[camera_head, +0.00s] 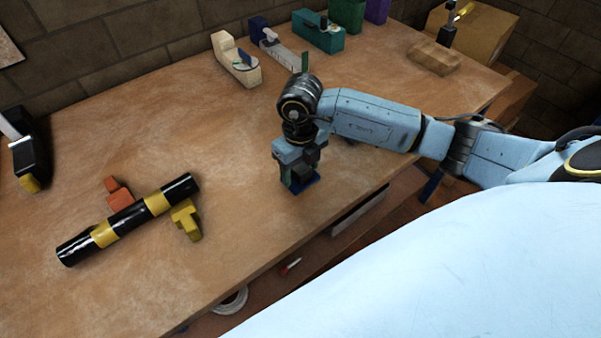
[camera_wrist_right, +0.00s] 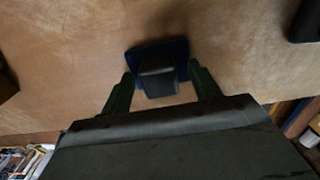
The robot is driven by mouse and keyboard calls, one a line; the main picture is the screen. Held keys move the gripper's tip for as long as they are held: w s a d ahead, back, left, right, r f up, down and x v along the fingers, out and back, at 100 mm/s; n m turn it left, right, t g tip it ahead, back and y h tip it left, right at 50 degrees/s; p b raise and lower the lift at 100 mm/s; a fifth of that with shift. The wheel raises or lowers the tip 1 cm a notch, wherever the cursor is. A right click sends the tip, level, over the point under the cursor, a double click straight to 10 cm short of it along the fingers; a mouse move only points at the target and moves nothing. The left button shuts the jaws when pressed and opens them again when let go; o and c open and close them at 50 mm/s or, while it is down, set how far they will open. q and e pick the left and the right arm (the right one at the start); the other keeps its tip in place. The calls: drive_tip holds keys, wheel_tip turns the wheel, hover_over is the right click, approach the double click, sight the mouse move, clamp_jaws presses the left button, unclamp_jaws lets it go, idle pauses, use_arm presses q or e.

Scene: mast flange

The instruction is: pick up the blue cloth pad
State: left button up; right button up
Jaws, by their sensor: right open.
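The blue cloth pad (camera_head: 304,186) lies on the wooden workbench, mostly hidden under my right gripper (camera_head: 297,174) in the head view. In the right wrist view the blue pad (camera_wrist_right: 180,50) shows as a dark blue patch with a dark grey block-shaped part (camera_wrist_right: 158,82) on top. My right gripper's fingers (camera_wrist_right: 162,76) are open, one on each side of that part. A gap seems to show on both sides; contact cannot be told.
A black and yellow striped tube (camera_head: 125,220) lies at the left, with an orange block (camera_head: 118,194) and a yellow block (camera_head: 186,221) beside it. A cream dispenser (camera_head: 237,62) and a teal box (camera_head: 318,32) stand at the back. The bench middle (camera_head: 230,140) is clear.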

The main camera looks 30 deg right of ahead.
sight(301, 167)
drive_tip(key=c, duration=1.1)
drive_tip(key=shift+o, duration=0.2)
drive_tip(key=shift+r, duration=0.1)
wheel_tip(301, 167, up, 10)
drive_tip(key=shift+f+p, duration=0.1)
drive_tip(key=shift+p, duration=0.5)
